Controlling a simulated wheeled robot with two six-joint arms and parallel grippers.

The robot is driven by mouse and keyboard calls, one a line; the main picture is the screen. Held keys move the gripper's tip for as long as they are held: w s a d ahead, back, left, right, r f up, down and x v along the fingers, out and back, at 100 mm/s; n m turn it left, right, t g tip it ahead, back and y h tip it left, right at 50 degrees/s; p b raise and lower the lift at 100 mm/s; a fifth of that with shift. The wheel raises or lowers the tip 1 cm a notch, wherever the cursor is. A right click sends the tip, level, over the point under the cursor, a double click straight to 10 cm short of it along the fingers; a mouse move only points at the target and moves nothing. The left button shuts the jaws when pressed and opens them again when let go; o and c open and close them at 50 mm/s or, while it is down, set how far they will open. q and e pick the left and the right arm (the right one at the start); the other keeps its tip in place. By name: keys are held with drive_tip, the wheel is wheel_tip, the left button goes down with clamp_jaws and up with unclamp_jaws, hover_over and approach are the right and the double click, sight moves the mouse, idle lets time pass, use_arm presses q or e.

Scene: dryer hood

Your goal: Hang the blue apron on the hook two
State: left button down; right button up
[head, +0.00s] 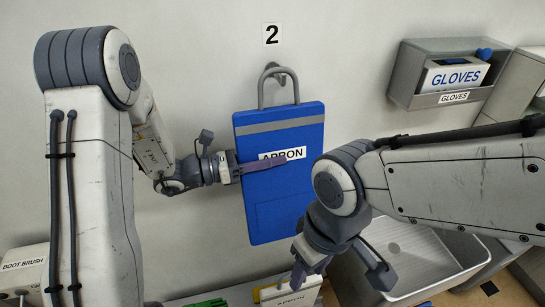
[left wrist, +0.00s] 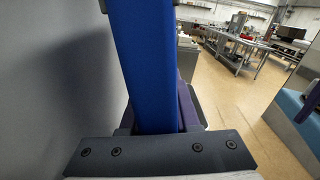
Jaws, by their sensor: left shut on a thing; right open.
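The blue apron (head: 275,214), with a grey band and an APRON label, hangs upright and slightly tilted in front of the wall in the head view. Its grey loop (head: 262,95) rises to the grey hook (head: 277,66) under the number 2 sign (head: 271,34). The loop's top overlaps the hook; I cannot tell whether it rests on it. My left gripper (head: 262,164) is shut on the apron's left edge, near the label. In the left wrist view the apron (left wrist: 146,60) stands between the jaws (left wrist: 158,125). My right gripper (head: 310,268) is open and empty, low in front of the apron.
A grey glove box (head: 410,72) is on the wall at the upper right. A white basin (head: 425,245) is at the lower right, beyond my right arm. A boot brush holder (head: 22,268) is at the lower left. An apron-labelled box (head: 290,297) sits below the apron.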

use_arm(q)
drive_tip(key=c, duration=0.6)
unclamp_jaws()
drive_tip(key=shift+o, duration=0.2)
